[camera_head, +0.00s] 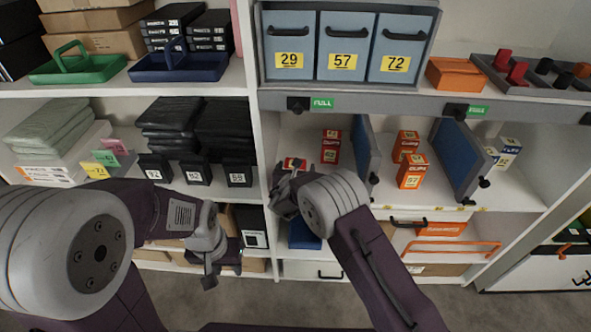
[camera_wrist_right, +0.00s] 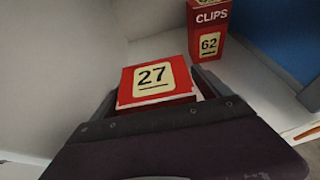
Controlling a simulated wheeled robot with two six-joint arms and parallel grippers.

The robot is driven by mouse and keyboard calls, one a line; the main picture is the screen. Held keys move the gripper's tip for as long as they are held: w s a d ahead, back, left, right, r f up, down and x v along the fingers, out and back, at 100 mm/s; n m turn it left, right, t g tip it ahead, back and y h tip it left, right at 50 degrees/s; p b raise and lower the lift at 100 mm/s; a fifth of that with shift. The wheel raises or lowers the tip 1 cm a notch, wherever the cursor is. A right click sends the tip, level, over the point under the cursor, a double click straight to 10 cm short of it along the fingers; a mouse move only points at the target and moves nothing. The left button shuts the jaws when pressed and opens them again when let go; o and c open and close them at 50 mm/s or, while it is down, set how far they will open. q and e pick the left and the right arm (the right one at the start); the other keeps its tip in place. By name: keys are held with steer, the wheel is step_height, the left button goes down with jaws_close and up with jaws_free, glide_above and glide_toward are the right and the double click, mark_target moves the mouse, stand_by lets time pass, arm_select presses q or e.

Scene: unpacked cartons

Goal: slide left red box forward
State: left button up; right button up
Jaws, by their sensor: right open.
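The left red box, labelled 27, shows in the right wrist view (camera_wrist_right: 128,93), and its top peeks out beyond my right gripper in the head view (camera_head: 294,162). My right gripper (camera_head: 284,192) is open at the shelf, its fingers on either side of this box in the wrist view (camera_wrist_right: 160,95). I cannot tell whether they touch it. A second red box, labelled CLIPS 62 (camera_wrist_right: 208,32), stands upright behind and to the right; it also shows in the head view (camera_head: 331,146). My left gripper (camera_head: 210,275) hangs low in front of the left shelves, away from the red boxes; its jaw opening is unclear.
Blue dividers (camera_head: 366,152) split the shelf right of the red boxes. Orange boxes (camera_head: 412,172) stand in the compartment beyond. A white upright panel (camera_head: 264,135) bounds the left side. Blue numbered drawers (camera_head: 288,45) are above.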

steer(key=v, duration=0.8)
steer(key=shift+s+r, duration=0.15)
steer(key=shift+s, duration=0.25)
